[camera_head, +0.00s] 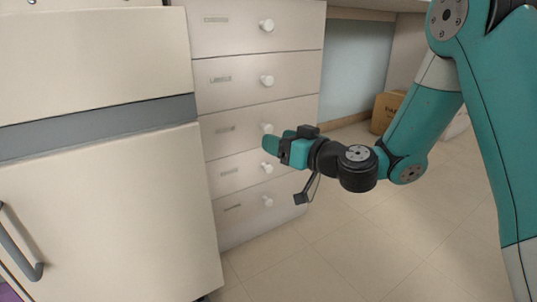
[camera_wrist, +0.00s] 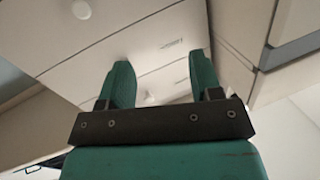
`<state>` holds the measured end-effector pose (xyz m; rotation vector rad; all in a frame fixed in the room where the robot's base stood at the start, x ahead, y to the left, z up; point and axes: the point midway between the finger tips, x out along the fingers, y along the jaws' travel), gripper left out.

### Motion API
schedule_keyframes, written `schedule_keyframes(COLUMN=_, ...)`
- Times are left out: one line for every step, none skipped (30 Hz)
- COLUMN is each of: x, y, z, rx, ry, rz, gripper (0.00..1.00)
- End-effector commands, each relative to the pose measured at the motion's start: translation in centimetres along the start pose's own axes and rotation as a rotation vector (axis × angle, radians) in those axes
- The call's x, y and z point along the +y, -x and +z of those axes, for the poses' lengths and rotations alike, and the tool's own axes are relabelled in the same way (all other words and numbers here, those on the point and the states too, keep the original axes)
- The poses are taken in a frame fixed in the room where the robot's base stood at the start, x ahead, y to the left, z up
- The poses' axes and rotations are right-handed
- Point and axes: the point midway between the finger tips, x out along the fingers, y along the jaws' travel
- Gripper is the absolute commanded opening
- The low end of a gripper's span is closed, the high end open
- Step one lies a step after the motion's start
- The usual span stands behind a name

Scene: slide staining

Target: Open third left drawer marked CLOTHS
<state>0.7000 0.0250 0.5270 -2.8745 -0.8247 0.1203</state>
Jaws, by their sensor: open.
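The third drawer (camera_head: 236,141) is in the pale drawer stack in the head view and looks shut. Its small label (camera_head: 226,128) is too blurred to read. Its round white knob (camera_head: 267,128) shows just above my gripper (camera_head: 272,146). My gripper is open in front of the drawer stack, its fingers pointing left toward the drawer fronts. In the wrist view, a white knob (camera_wrist: 149,98) appears between the two teal fingers of my gripper (camera_wrist: 162,75). I cannot tell whether the fingers are beside it or short of it.
Above are the LABELS drawer (camera_head: 240,92) and a top drawer (camera_head: 230,40). Two more drawers lie below. A pale cabinet (camera_head: 110,210) with a grey handle stands at left. A cardboard box (camera_head: 386,112) sits at the back. The tiled floor (camera_head: 340,250) is clear.

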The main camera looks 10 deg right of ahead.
Motion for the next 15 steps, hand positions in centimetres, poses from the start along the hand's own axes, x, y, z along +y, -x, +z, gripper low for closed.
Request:
schedule_keyframes(x=2.9, y=0.0, z=2.5, rx=0.028, ry=-0.006, rz=0.086, gripper=0.59)
schedule_keyframes(x=4.2, y=0.2, z=3.0, rx=0.044, ry=-0.005, rz=0.131, gripper=0.59)
schedule_keyframes(x=5.5, y=0.3, z=3.5, rx=0.059, ry=-0.003, rz=0.181, gripper=0.59)
schedule_keyframes(x=6.4, y=0.5, z=3.9, rx=0.066, ry=-0.002, rz=0.213, gripper=0.59)
schedule_keyframes(x=7.0, y=0.7, z=4.0, rx=0.073, ry=-0.001, rz=0.238, gripper=0.59)
schedule_keyframes(x=7.7, y=0.8, z=4.2, rx=0.077, ry=0.0, rz=0.263, gripper=0.59)
schedule_keyframes(x=8.0, y=0.8, z=4.3, rx=0.08, ry=0.001, rz=0.275, gripper=0.59)
schedule_keyframes(x=8.2, y=0.8, z=4.2, rx=0.082, ry=0.002, rz=0.283, gripper=0.59)
schedule_keyframes(x=8.4, y=0.7, z=4.0, rx=0.083, ry=0.002, rz=0.289, gripper=0.59)
schedule_keyframes(x=8.5, y=0.5, z=3.9, rx=0.083, ry=0.002, rz=0.291, gripper=0.59)
schedule_keyframes(x=8.5, y=0.3, z=3.8, rx=0.083, ry=0.002, rz=0.29, gripper=0.59)
schedule_keyframes(x=8.6, y=0.0, z=3.6, rx=0.083, ry=0.003, rz=0.289, gripper=0.59)
schedule_keyframes(x=8.6, y=-0.2, z=3.5, rx=0.082, ry=0.002, rz=0.289, gripper=0.59)
schedule_keyframes(x=8.7, y=-0.5, z=3.4, rx=0.082, ry=0.002, rz=0.288, gripper=0.59)
schedule_keyframes(x=8.7, y=-0.9, z=3.3, rx=0.081, ry=0.003, rz=0.287, gripper=0.59)
